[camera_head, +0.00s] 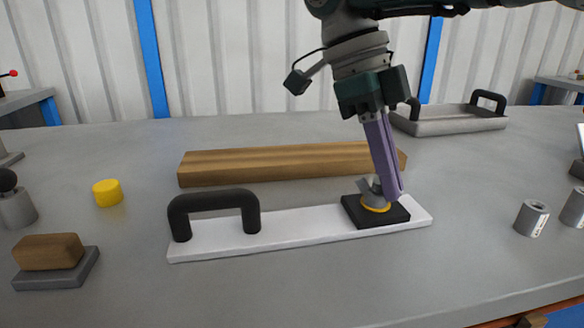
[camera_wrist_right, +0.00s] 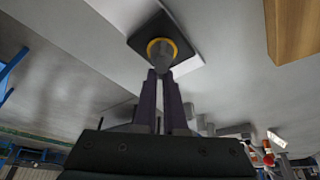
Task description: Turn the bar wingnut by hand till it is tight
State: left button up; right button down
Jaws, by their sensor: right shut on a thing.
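The bar wingnut (camera_head: 366,186) is a small grey metal piece above a yellow ring, on a black square block (camera_head: 358,215). The block sits at the right end of a white bar (camera_head: 310,229) with a black handle (camera_head: 213,200) at its left. My right gripper (camera_head: 391,190) reaches down from above with its purple fingers shut on the wingnut, partly hiding it. In the right wrist view, the fingertips (camera_wrist_right: 162,76) meet the grey wingnut (camera_wrist_right: 161,61) in front of the yellow ring. My left gripper is not in view.
A wooden plank (camera_head: 270,163) lies just behind the white bar. A grey tray (camera_head: 450,122) with black handles stands at the back right. A yellow cylinder (camera_head: 107,193) and a wooden-topped block (camera_head: 50,252) are at the left. Metal cylinders (camera_head: 531,218) stand at the right. The front table is clear.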

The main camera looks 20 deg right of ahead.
jog(key=shift+m+y, duration=0.3)
jog(key=shift+m, duration=0.3)
dwell(0.7)
dwell(0.5)
jog(key=c, duration=1)
grip_release()
